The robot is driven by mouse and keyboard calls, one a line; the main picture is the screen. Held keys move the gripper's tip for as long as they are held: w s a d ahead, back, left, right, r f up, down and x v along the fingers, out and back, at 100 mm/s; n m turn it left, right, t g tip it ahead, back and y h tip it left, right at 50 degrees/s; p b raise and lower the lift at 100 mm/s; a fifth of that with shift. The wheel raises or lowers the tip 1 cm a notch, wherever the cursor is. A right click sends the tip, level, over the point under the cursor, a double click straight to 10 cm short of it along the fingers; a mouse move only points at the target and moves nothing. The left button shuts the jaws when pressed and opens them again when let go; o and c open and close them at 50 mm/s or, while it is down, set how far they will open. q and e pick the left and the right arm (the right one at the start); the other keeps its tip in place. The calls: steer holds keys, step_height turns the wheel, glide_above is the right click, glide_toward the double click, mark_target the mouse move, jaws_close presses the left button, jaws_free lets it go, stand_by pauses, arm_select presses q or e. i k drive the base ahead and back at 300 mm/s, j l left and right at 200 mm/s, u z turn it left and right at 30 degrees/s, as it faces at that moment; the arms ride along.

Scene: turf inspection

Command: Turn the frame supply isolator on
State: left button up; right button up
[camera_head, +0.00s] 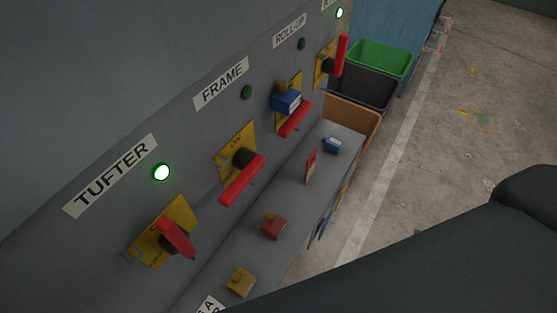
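The frame isolator is a red bar handle (241,181) on a black hub over a yellow plate (232,142) marked ON, below the FRAME label (221,84). The handle lies crosswise, roughly in line with the label. The frame lamp (246,92) is dark green and unlit. No lock shows on this handle. Neither of my grippers is in view, and nothing touches the handle.
A blue lock (285,100) sits at the crosswise roll-up handle (295,119). A shelf below holds red (273,225), yellow (240,281) and blue (332,145) blocks. Bins (371,72) stand beyond.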

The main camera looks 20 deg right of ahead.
mark_target(249, 162)
steer(key=k+l, duration=0.1)
steer(key=l, duration=0.3)
steer(key=k+l+u, duration=0.1)
steer(key=l, duration=0.3)
steer(key=l+u, duration=0.1)
steer(key=l, duration=1.1)
